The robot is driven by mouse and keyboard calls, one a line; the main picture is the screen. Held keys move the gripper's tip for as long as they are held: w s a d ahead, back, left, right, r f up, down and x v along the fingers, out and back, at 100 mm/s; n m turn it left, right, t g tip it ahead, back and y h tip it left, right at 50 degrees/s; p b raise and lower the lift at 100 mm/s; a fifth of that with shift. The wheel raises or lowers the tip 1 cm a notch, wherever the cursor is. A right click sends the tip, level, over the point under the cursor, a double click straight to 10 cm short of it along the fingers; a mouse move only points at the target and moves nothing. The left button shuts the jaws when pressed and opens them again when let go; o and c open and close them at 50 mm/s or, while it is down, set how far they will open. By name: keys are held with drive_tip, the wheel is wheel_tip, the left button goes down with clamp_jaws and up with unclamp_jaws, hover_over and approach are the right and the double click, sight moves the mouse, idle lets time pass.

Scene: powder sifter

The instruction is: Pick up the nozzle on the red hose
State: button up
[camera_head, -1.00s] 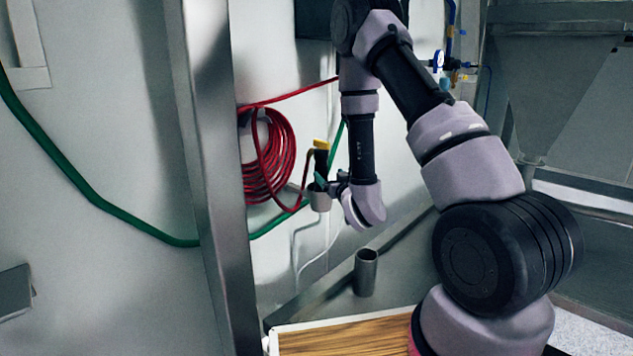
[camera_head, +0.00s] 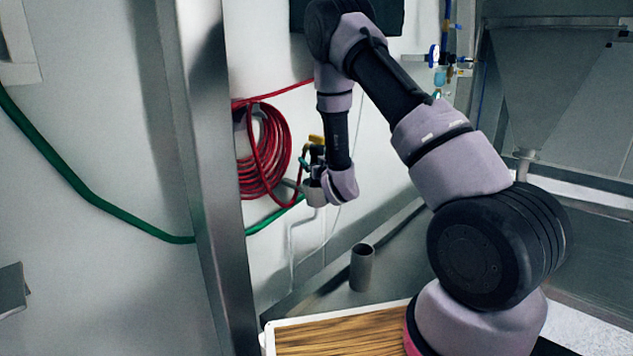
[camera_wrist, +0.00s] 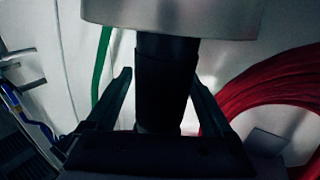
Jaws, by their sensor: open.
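The nozzle (camera_head: 317,151), dark with a yellow top, stands upright in a grey cup-shaped holder (camera_head: 314,194) on the wall. In the wrist view the nozzle's black body (camera_wrist: 163,85) runs between my fingers, and the grey holder (camera_wrist: 170,14) is at the top. My gripper (camera_wrist: 161,76) is open, with one finger on each side of the body. A narrow gap shows on the left, and the right finger is very close; I cannot tell if it touches. In the head view my gripper (camera_head: 313,170) is mostly hidden by my wrist and the nozzle.
The red hose (camera_head: 268,155) hangs coiled on the wall, left of the nozzle. A green hose (camera_head: 90,195) runs along the wall. A metal post (camera_head: 205,190) stands at left. Below are an open metal cylinder (camera_head: 362,268) and a white-rimmed wooden surface (camera_head: 330,335).

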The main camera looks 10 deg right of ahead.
clamp_jaws()
drive_tip(key=shift+r, duration=0.1)
